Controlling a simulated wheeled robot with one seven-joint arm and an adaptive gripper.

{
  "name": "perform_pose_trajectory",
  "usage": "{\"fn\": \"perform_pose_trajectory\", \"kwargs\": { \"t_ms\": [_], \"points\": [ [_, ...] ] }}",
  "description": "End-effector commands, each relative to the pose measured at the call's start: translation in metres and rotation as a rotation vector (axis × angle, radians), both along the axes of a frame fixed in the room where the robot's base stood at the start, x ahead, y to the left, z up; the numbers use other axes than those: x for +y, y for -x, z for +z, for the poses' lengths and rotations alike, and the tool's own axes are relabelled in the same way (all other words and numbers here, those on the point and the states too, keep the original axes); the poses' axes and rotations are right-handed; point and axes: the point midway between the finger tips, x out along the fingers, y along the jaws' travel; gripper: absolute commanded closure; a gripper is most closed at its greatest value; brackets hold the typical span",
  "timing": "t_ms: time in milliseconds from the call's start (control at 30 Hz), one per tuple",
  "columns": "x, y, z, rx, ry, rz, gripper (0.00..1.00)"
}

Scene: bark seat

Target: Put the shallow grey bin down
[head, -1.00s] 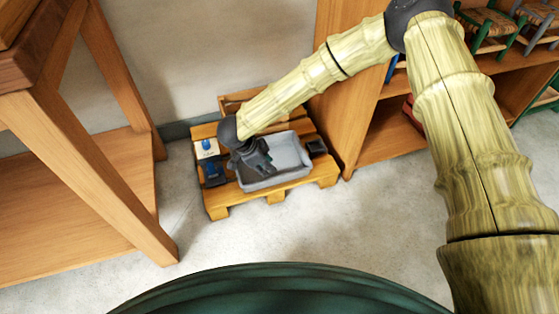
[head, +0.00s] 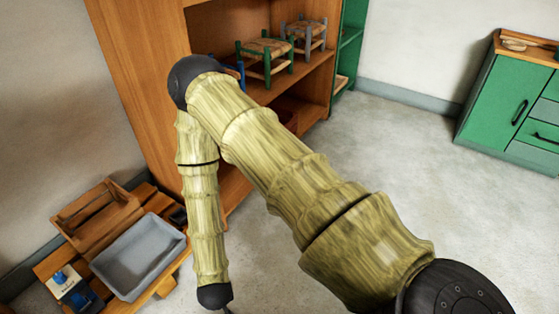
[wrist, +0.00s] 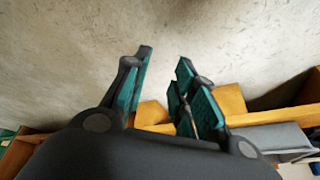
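The shallow grey bin (head: 128,283) sits on a wooden pallet (head: 166,288) at the lower left of the head view, its inside looking empty. Part of it also shows at the right edge of the wrist view (wrist: 283,139). My gripper (wrist: 164,72) is open in the wrist view, with nothing between its fingers, and stands apart from the bin. In the head view my arm reaches down to the right of the bin, and most of the gripper is cut off by the bottom edge.
A wooden crate (head: 97,218) is behind the bin on the pallet. A white and blue pack (head: 66,284) lies at its left. A tall wooden shelf (head: 135,90) holding small stools (head: 265,55) stands close behind my arm. Grey floor is free at the right, before a green cabinet (head: 490,95).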

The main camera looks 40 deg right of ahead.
Motion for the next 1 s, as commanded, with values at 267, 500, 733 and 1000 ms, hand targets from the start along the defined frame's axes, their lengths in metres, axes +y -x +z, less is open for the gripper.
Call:
{"fn": "perform_pose_trajectory", "kwargs": {
  "t_ms": [267,500,733,1000],
  "points": [
    [-0.073,0.134,0.001,0.249,-0.030,0.286,0.73],
    [-0.099,0.186,0.014,0.358,-0.053,0.376,0.73],
    [-0.100,0.188,0.015,0.363,-0.057,0.382,0.73],
    [-0.100,0.188,0.015,0.362,-0.056,0.382,0.73]
  ]
}}
